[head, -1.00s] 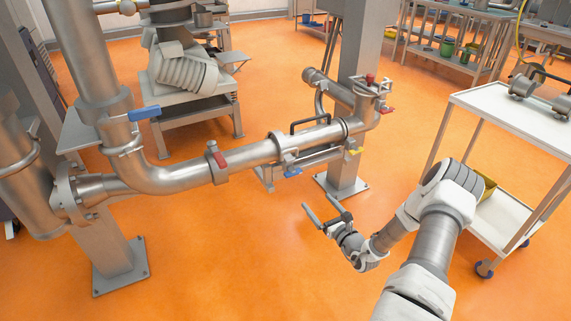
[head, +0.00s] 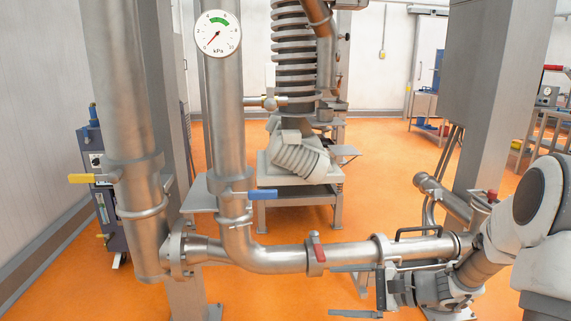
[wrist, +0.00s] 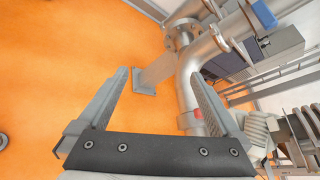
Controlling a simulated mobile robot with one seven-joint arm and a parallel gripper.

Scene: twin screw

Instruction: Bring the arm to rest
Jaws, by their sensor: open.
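My gripper (head: 332,291) is open at the lower right of the head view, its two dark fingers pointing left with nothing between them. It appears in front of and below the horizontal steel pipe (head: 275,258) there; whether it touches the pipe is not clear. My arm (head: 490,255) comes in from the right edge, bent, and covers the pipe's right end. In the wrist view the gripper (wrist: 160,74) has its fingers wide apart, with orange floor and pipework beyond them.
A red-handled valve (head: 318,250) and a blue lever (head: 262,195) sit on the pipework. A yellow lever (head: 82,178) and a pressure gauge (head: 218,34) are at left. A steel column (head: 490,100) stands behind my arm. Orange floor (head: 385,170) is open behind the pipe.

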